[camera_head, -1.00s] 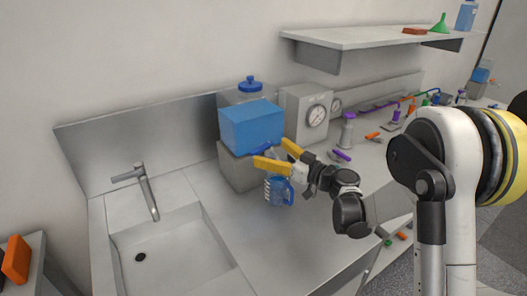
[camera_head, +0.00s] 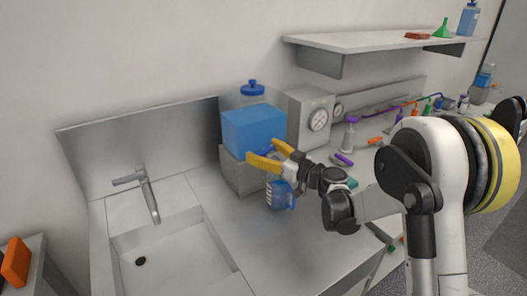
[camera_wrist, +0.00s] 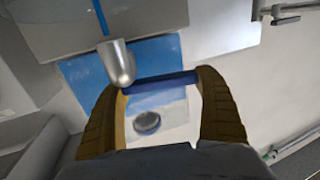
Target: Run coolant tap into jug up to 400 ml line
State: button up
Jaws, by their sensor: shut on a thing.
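My gripper (camera_head: 264,151) has yellow fingers and is in front of the blue coolant box (camera_head: 253,130), above the jug. In the wrist view the fingers are shut on a dark blue bar (camera_wrist: 160,82), apparently the tap lever, which spans between them. A silver rounded piece (camera_wrist: 118,68), likely part of the tap, is beside the left finger. The jug (camera_head: 278,197) stands upright on the counter below my gripper, with pale markings and a blue handle at its right. Its body looks bluish. I cannot read the 400 ml line or the liquid level.
The coolant box sits on a grey block (camera_head: 238,176). A grey gauge box (camera_head: 310,118) stands to the right. A sink (camera_head: 170,250) with a faucet (camera_head: 147,190) is at the left. A shelf (camera_head: 370,42) hangs above. Counter left and front of the jug is clear.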

jog(key=m+t+h, duration=0.2)
jog(key=shift+w+a+h+b, duration=0.15)
jog(key=shift+a+h+b, duration=0.15)
jog(key=shift+a, duration=0.05)
jog(key=shift+w+d+m+t+h, duration=0.1)
jog(key=shift+w+m+t+h, duration=0.05)
jog(key=shift+m+t+h, duration=0.45)
jog(key=o, duration=1.3)
jog(key=v, duration=1.2)
